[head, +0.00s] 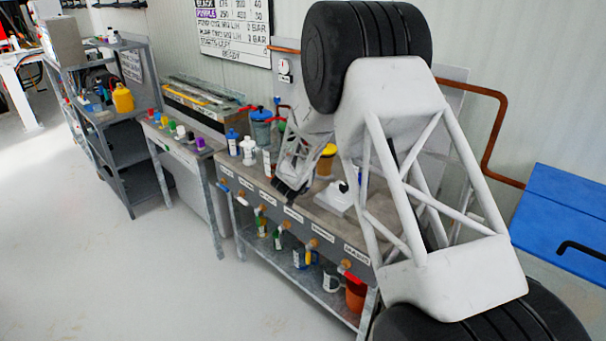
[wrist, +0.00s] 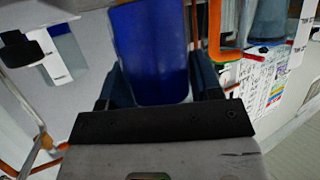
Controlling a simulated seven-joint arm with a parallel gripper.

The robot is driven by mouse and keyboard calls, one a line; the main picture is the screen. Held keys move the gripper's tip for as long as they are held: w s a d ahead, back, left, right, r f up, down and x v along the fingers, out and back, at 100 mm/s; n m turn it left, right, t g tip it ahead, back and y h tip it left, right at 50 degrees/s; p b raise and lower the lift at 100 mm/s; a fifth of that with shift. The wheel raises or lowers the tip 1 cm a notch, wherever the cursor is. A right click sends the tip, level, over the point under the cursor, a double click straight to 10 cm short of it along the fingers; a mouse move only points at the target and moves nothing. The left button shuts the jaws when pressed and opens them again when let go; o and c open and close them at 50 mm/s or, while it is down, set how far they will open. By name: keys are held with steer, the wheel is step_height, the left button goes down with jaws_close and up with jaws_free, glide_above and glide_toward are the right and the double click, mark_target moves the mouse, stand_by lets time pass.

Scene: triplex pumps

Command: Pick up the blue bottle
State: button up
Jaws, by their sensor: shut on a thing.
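The blue bottle (wrist: 150,45) is a plain deep-blue cylinder in the wrist view. It stands between the two dark fingers of my gripper (wrist: 160,82), which is shut on it. The bottle's ends are cut off by the frame or hidden by the gripper. In the head view my gripper (head: 288,192) is low at the front part of the grey bench (head: 375,212). I cannot make out the held bottle there; my gripper and arm seem to hide it.
A white bottle with a blue cap (head: 232,143), another white bottle (head: 248,152) and a blue container (head: 261,130) stand left of my gripper. A yellow-topped container (head: 327,158) and a white block (head: 335,199) are to the right. Valves line the bench front.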

steer(key=s+d+r, duration=0.1)
steer(key=s+d, duration=0.1)
steer(key=s, duration=1.1)
steer(key=shift+s+r, duration=0.15)
steer(key=shift+s, duration=0.05)
stand_by(0.4)
steer(key=shift+s, duration=0.15)
stand_by(0.4)
steer(key=shift+d, duration=0.1)
stand_by(1.5)
